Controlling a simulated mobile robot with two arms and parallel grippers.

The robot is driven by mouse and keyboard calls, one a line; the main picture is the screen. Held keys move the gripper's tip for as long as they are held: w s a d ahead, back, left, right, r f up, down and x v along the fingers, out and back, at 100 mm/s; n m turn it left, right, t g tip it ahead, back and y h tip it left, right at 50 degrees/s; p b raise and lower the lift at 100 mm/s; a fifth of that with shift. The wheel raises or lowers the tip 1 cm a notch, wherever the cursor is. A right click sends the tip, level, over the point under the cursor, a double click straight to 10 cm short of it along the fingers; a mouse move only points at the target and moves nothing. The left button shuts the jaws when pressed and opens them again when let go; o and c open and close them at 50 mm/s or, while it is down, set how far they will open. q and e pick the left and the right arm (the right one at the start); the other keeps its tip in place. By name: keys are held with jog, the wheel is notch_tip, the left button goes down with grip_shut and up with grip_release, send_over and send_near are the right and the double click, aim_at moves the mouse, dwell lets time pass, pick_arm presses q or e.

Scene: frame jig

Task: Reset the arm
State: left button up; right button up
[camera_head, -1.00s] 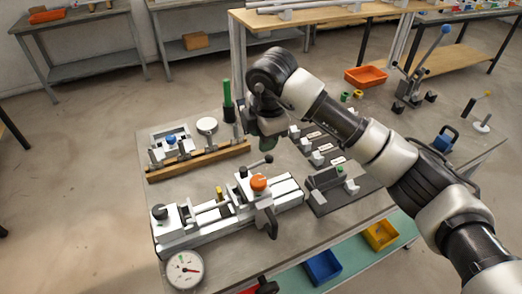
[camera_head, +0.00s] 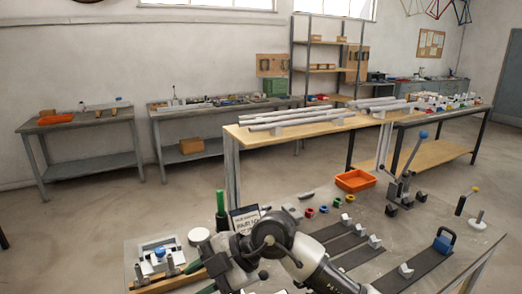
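My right arm comes in from the bottom right and bends over the metal jig table (camera_head: 320,195). Its gripper (camera_head: 226,264) is at the arm's end, low in the picture, above the table's left part. Its fingers are too dark and overlapped to tell open from shut, and I see nothing clearly held. My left arm and gripper are not in view.
A clamp fixture (camera_head: 158,254) and a green-handled tool (camera_head: 220,205) stand left of my arm. A small sign (camera_head: 245,219) is behind it. An orange tray (camera_head: 355,181), toggle clamp (camera_head: 401,185) and blue-handled block (camera_head: 444,241) lie right. A wooden bench (camera_head: 285,137) stands behind.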

notch_tip(320, 180, up, 8)
jog(key=s+d+m+t+y, duration=0.2)
jog(key=m+t+y, duration=0.1)
jog(key=y, duration=0.8)
jog(key=w+d+m+t+h, duration=0.25)
jog(key=d+m+t, duration=0.45)
jog(key=m+t, duration=0.5)
jog(key=s+d+f+m+t+h, duration=0.1)
jog(key=d+f+m+t+h, duration=0.2)
jog(key=d+f+m+h, duration=1.25)
jog(key=s+d+f+n+g+h, duration=0.2)
jog(key=s+d+f+g, duration=0.2)
jog(key=s+f+g, duration=0.5)
jog(key=s+d+f+n+g+h, duration=0.2)
jog(key=s+d+f+g, duration=0.3)
jog(key=s, duration=0.8)
notch_tip(320, 180, down, 25)
jog(key=a, duration=0.2)
jog(key=s+d+f+g, duration=0.1)
jog(key=s+d+f, duration=0.2)
jog(key=s+f, duration=1.4)
jog(key=shift+f+n+g, duration=0.35)
jog(key=shift+f+g, duration=0.05)
jog(key=shift+f, duration=0.15)
